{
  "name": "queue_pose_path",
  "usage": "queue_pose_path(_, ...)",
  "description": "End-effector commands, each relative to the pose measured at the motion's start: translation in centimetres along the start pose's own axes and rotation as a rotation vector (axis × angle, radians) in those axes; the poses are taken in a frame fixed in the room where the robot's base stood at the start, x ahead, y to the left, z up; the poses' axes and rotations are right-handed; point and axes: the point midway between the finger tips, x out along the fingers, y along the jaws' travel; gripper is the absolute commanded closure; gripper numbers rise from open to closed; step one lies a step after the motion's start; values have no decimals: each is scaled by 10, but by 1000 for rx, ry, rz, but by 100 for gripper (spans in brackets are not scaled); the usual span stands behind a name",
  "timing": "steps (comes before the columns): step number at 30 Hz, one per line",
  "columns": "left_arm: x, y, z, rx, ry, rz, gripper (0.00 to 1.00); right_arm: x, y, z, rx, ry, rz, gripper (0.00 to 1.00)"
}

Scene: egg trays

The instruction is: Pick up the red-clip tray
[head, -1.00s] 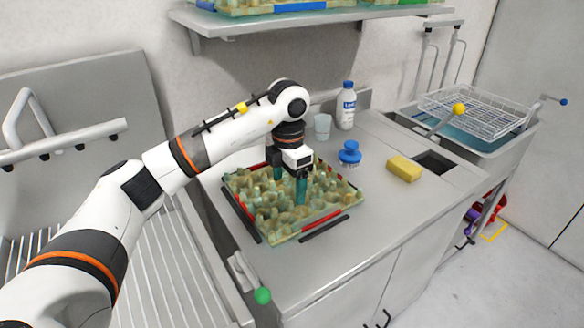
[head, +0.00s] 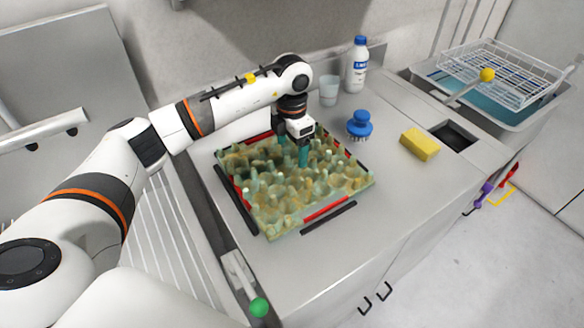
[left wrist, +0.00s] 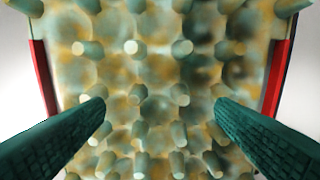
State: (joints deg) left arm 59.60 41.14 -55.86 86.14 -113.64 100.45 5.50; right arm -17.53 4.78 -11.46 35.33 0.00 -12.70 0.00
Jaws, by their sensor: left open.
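The red-clip tray (head: 285,209) is a mottled green-yellow egg tray with raised pegs, lying flat on the steel counter. Red clips (head: 326,208) show along its edges. In the left wrist view the tray (left wrist: 150,75) fills the middle, with a red clip (left wrist: 42,78) at each side. My left gripper (head: 291,153) is open over the far part of the tray, pointing down. Its two green fingers (left wrist: 160,112) are spread wide with only tray pegs below and between them. Whether the fingertips touch the tray I cannot tell. My right gripper is not in view.
A blue brush (head: 360,125), a yellow sponge (head: 420,144), a clear cup (head: 328,91) and a white bottle (head: 357,65) stand right of and behind the tray. A wire rack (head: 500,75) sits over the sink. Dark bars lie along the tray's left and front edges.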

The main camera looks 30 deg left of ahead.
Motion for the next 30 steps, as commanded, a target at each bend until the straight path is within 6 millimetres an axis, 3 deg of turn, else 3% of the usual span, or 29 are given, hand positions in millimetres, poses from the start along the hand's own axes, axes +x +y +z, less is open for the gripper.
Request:
queue_pose_path(12, 49, 2, 1, 0, -3, 1, 21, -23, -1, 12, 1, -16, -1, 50)
queue_pose_path(20, 54, 2, 0, 0, -1, 0, 21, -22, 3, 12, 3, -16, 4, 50)
queue_pose_path(30, 54, 1, 0, 0, -1, 0, 74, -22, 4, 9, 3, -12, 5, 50)
